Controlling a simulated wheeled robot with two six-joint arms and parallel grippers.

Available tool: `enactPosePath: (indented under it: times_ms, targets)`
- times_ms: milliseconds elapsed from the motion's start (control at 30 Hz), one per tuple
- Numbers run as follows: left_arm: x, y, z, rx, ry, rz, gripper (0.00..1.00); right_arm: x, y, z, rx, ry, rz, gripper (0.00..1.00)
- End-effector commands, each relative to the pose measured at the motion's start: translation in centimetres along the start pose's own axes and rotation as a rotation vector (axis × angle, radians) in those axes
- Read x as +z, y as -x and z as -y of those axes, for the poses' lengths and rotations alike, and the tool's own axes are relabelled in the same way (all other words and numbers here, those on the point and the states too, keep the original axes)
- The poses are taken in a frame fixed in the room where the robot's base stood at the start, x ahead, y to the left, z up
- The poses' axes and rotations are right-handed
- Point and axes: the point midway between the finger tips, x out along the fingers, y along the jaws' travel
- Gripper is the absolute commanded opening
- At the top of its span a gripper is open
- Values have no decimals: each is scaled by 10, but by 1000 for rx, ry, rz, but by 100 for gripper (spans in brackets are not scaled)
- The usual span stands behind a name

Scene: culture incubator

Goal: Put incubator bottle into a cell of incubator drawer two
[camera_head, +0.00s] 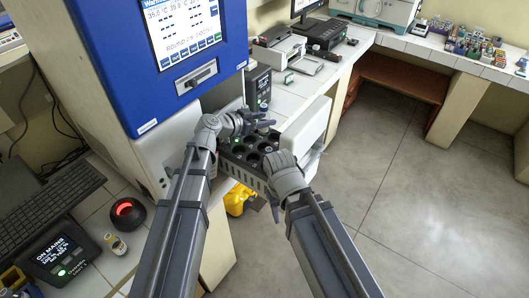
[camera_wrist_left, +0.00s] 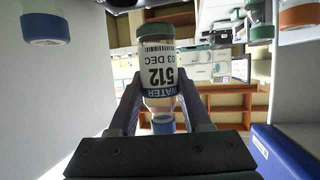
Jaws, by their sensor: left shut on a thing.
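My left gripper (camera_head: 262,124) is over the far side of the open drawer. In the left wrist view it is shut on a clear bottle (camera_wrist_left: 161,75) with a white label reading 512, 03 DEC and WATER, and a blue cap. That view looks inverted. The open drawer has a dark rack with several round cells (camera_head: 252,158) and a white front panel (camera_head: 306,124). My right gripper (camera_head: 283,160) is at the near right side of the rack; its fingers are not clear. The two hands hide parts of the rack, so I cannot tell which cell the bottle is over.
The blue-fronted incubator (camera_head: 100,60) with a screen rises at the left. A counter with instruments (camera_head: 290,50) runs behind the drawer. A small bottle (camera_head: 117,246) stands by a round device with a red glow (camera_head: 126,212). Open floor (camera_head: 410,200) lies at the right.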

Motion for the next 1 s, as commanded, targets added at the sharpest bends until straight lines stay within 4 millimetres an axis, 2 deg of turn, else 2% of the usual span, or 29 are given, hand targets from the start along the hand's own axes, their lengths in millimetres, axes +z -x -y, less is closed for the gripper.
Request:
enactPosePath:
  times_ms: [400,733,1000]
  targets:
    - [54,-22,0,0,0,0,0,-3,-58,6,0,-2,0,50]
    - [61,-25,0,0,0,0,0,-4,-66,6,0,-2,0,50]
    - [91,-38,0,0,0,0,0,-6,-98,9,0,-2,0,50]
